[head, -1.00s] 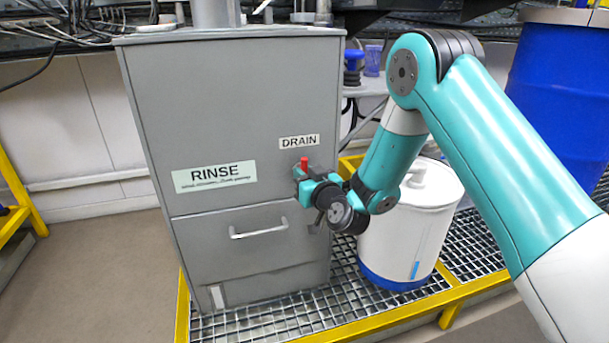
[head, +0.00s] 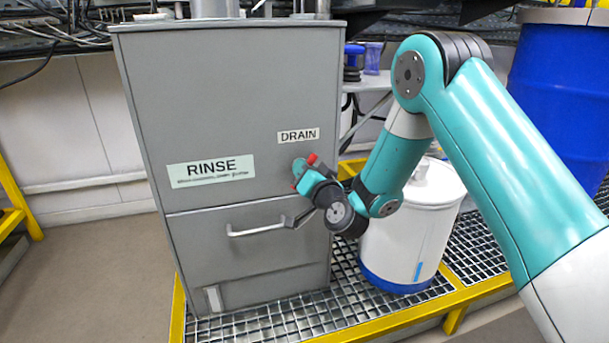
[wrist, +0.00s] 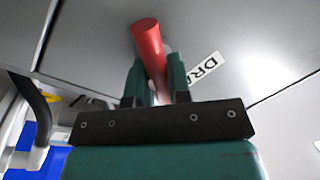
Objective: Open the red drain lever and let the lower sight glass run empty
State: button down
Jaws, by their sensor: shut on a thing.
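The red drain lever (head: 312,158) is on the front of the grey cabinet (head: 240,110), below the DRAIN label (head: 298,135). My gripper (head: 301,172) is at the lever, and in the wrist view my gripper (wrist: 156,80) is shut on the red lever (wrist: 148,45), which sticks out between the two fingers. In the head view the lever's tip leans to the right; most of it is hidden by my gripper. I cannot make out a lower sight glass for certain; a pale upright strip (head: 214,299) shows low on the cabinet front.
A handle (head: 258,230) sticks out from the cabinet below the RINSE label (head: 211,171). A white drum with a blue base (head: 405,235) stands right of the cabinet on a metal grating (head: 470,235) with yellow edges. A large blue drum (head: 555,95) stands at the back right.

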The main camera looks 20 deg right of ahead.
jog(key=shift+d+m, duration=0.1)
jog(key=shift+m, duration=0.9)
jog(key=m+t+h, duration=0.1)
jog(key=m, duration=0.4)
jog(key=shift+p, duration=0.4)
jog(key=m+h+p, duration=0.1)
jog(key=m, duration=0.2)
jog(key=m+h, duration=0.1)
jog(key=m, duration=0.2)
jog(key=shift+d+f+p, duration=0.1)
jog(key=shift+p, duration=0.25)
jog(key=shift+m, duration=0.3)
jog(key=c, duration=1.1)
grip_release()
jog(key=shift+f, duration=0.1)
